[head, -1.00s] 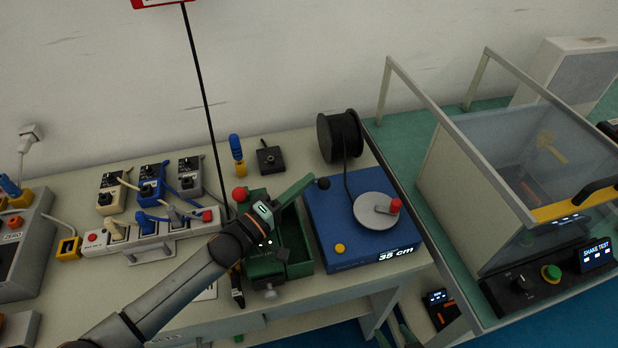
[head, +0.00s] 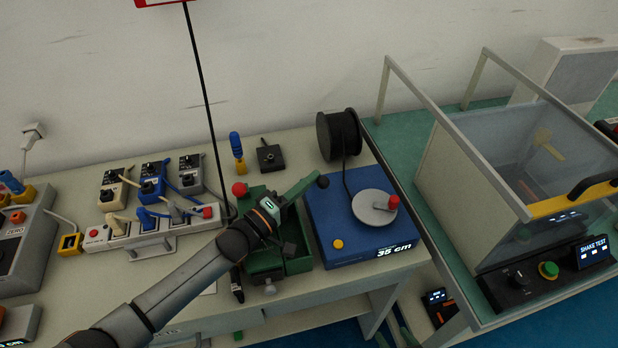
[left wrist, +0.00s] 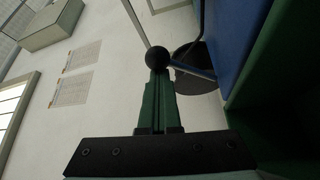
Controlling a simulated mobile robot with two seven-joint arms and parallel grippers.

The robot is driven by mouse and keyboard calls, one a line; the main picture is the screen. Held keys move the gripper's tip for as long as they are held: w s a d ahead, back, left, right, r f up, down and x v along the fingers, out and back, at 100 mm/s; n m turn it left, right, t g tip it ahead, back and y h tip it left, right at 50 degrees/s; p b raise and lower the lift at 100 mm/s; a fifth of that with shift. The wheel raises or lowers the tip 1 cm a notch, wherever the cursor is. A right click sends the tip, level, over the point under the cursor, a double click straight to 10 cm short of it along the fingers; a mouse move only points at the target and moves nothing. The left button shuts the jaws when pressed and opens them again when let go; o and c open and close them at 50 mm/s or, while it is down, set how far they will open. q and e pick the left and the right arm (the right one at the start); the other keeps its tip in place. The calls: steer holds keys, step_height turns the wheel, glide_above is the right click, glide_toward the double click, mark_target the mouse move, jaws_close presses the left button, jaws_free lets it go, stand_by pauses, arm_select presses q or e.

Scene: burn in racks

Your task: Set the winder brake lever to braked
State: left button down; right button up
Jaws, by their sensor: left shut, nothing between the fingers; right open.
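The winder is a blue box (head: 322,218) with a grey crank disc (head: 370,208), a red crank knob and a display reading 35 cm. A black ball knob (head: 323,182) sits at its back left corner and appears to be the brake lever's end. No braked marking is legible.
A black cable spool (head: 338,137) stands behind the winder. A green fixture (head: 265,262) lies under my left wrist. A power strip (head: 150,232) and several small modules are at left. A clear-walled test chamber (head: 530,170) stands at right.

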arm_select(q)
steer(key=shift+w, duration=0.1)
arm_select(e)
steer(key=shift+w, duration=0.1)
arm_select(q)
steer(key=shift+r, duration=0.2)
steer(key=s+r+p, duration=0.1)
steer(key=s+r, duration=1.1)
steer(key=s, duration=0.2)
steer(key=shift+d+r+p, duration=0.3)
steer(key=shift+p, duration=0.05)
arm_select(e)
steer(key=shift+r, duration=0.85)
steer(key=shift+c, duration=0.3)
